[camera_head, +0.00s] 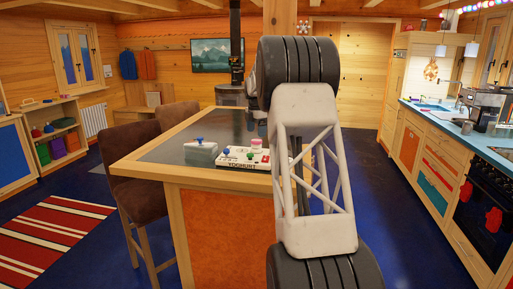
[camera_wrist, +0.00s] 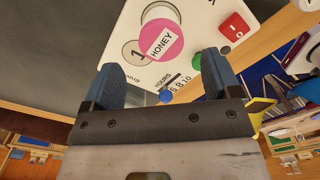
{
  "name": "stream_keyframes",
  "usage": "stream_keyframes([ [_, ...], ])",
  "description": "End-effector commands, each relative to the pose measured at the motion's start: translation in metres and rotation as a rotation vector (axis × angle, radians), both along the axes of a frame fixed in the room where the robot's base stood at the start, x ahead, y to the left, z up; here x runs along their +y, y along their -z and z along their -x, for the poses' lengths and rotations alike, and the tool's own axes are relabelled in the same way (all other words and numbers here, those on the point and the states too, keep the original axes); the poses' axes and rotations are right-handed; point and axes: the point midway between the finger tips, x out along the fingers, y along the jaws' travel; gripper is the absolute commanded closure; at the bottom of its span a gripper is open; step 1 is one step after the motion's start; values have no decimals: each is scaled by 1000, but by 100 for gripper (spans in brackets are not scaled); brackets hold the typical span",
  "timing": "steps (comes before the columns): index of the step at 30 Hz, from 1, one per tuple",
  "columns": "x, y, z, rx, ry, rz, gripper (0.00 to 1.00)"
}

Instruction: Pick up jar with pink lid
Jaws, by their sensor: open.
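The jar with the pink lid (camera_wrist: 161,39) stands on a white printed box top (camera_wrist: 203,22) in the wrist view; its lid reads "HONEY". In the head view, its pink lid (camera_head: 255,144) shows small above the white box (camera_head: 238,165) marked "YOGHURT", on the counter. My gripper (camera_wrist: 163,77) is open and empty. Its two dark blue fingers point toward the jar, which appears just beyond the fingertips, roughly between them in the picture. I cannot tell the exact height gap. In the head view, my arm hides most of the gripper.
A red piece (camera_wrist: 235,27), a green one (camera_wrist: 197,62) and a blue one (camera_wrist: 166,96) are close to the jar. A grey container with a blue knob (camera_head: 200,152) stands left of the white box. The dark counter top (camera_head: 215,127) behind is clear. Brown chairs (camera_head: 133,185) stand at left.

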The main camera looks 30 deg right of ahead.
Motion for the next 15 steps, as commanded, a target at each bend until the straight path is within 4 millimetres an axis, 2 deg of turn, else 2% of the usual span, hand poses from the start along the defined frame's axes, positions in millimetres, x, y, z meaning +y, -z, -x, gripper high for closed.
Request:
stream_keyframes([
  [9,0,23,0,1,0,-1,17],
  [15,0,25,0,0,0,0,17],
])
